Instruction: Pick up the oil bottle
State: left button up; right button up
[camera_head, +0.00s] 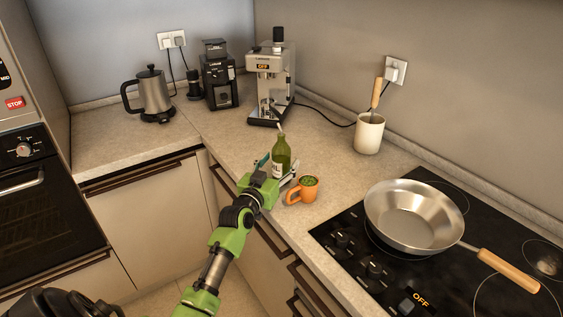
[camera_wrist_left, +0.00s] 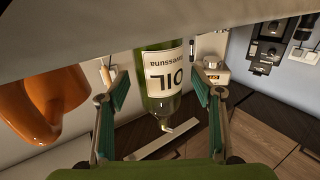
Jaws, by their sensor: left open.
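The oil bottle (camera_head: 281,156) is green glass with a white label. It stands upright on the counter near its front edge, left of the cooktop. My left gripper (camera_head: 275,171) is at the bottle, its arm reaching in from the front. In the left wrist view, which is upside down, the bottle (camera_wrist_left: 162,75) shows between the two open, teal-padded fingers (camera_wrist_left: 160,90), with a gap on each side. Its "OIL" label faces the camera. The gripper hides part of the lower bottle in the head view. My right gripper is not in view.
An orange mug (camera_head: 303,190) stands close to the right of the bottle, also near the wrist view's left edge (camera_wrist_left: 45,95). An espresso machine (camera_head: 273,80) stands behind. A pan (camera_head: 415,215) sits on the cooktop (camera_head: 345,240). A white utensil cup (camera_head: 369,133) stands by the wall.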

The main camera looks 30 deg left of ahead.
pick_arm(q)
jog(key=c, duration=1.5)
jog(key=shift+r, duration=0.15)
jog(key=shift+r, duration=0.1)
